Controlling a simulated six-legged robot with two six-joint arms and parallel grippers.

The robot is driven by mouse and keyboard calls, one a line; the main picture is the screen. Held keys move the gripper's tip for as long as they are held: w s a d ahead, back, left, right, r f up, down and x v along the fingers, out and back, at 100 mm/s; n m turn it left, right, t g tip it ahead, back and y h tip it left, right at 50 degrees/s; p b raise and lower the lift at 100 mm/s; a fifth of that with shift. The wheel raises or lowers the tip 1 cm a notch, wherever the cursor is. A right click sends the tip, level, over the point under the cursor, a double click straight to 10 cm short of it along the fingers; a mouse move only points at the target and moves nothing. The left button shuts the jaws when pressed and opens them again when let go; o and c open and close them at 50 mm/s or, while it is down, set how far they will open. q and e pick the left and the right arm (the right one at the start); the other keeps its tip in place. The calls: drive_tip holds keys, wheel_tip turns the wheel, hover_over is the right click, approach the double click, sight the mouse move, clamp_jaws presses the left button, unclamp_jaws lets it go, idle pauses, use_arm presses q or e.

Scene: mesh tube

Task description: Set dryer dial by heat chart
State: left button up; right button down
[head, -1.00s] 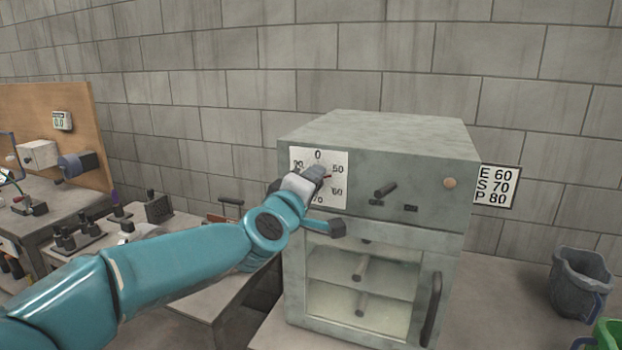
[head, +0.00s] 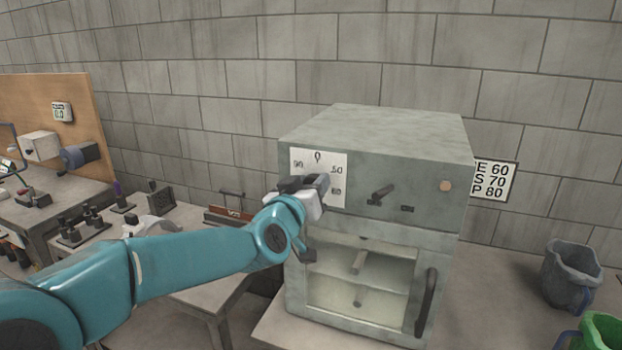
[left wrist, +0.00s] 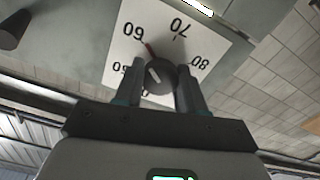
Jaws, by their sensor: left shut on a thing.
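The dryer (head: 405,147) is a grey-green cabinet with a white dial plate (head: 334,164) at its upper left front. My left gripper (head: 318,187) is at the plate and hides the knob in the head view. In the left wrist view the gripper (left wrist: 160,74) is shut on the black dial knob (left wrist: 163,84), one finger on each side. The knob's red pointer (left wrist: 149,48) lies between 60 and 70, closer to 60. The heat chart (head: 495,180) on the wall right of the dryer reads E 60, S 70, P 80. My right gripper is not in view.
The glazed door (head: 428,300) below has a dark handle. A grey bucket (head: 570,275) and a green one (head: 600,336) stand at the right. A bench (head: 185,218) with tools is at the left.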

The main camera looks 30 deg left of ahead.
use_arm(q)
drive_tip(key=m+p, duration=0.2)
drive_tip(key=m, duration=0.3)
drive_tip(key=m+p, duration=0.1)
drive_tip(key=m, duration=0.4)
drive_tip(key=shift+m, duration=0.3)
idle(0.4)
drive_tip(key=o, duration=1.1)
drive_tip(key=shift+c, duration=0.2)
